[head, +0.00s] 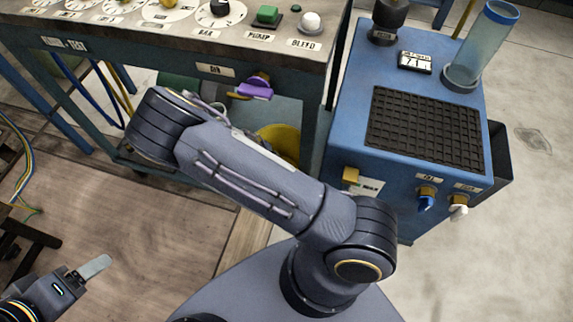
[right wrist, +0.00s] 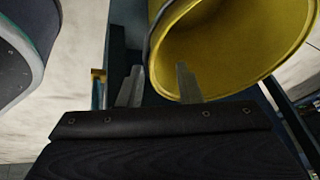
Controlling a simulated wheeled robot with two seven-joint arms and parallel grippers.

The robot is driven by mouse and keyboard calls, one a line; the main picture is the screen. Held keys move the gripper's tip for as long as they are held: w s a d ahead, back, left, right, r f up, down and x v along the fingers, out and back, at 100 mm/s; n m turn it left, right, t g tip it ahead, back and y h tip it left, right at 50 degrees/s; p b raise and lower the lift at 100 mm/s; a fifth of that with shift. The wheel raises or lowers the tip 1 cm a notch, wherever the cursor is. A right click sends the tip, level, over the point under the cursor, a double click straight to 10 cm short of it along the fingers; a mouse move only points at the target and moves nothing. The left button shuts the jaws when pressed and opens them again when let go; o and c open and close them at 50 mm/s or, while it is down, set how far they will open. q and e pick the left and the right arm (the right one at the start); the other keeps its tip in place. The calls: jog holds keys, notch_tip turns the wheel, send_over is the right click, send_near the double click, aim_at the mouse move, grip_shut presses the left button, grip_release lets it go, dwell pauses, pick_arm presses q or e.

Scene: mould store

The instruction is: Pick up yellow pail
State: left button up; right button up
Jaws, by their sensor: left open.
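The yellow pail (head: 284,140) shows in the head view under the bench, partly hidden behind my right arm. In the right wrist view the pail (right wrist: 235,50) fills the upper right, tilted, with its open mouth facing the camera. My right gripper (right wrist: 158,86) is open there, its fingers pointing at the pail. The pail's left rim appears between the two fingers; I cannot tell whether they touch it. My right gripper is hidden in the head view. My left gripper (head: 90,269) is open and empty over the floor at the lower left, far from the pail.
A bench (head: 160,45) with dials and buttons stands above the pail, with a purple-handled valve (head: 254,87) on its front. A blue cabinet (head: 400,171) with a black grid mat and a clear cylinder stands to the right. Wooden floor (head: 130,225) is open at left.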

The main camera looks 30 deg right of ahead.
jog(key=shift+x, duration=1.05)
jog(key=b+x, duration=0.1)
jog(key=x, duration=0.1)
jog(key=s+b+x, duration=0.1)
jog(key=x, duration=0.1)
jog(key=shift+d+f+b, duration=0.1)
jog(key=shift+b, duration=0.25)
jog(key=shift+d+f, duration=0.15)
jog(key=shift+f, duration=0.2)
jog(key=shift+c, duration=0.3)
grip_shut()
jog(key=shift+s, duration=0.15)
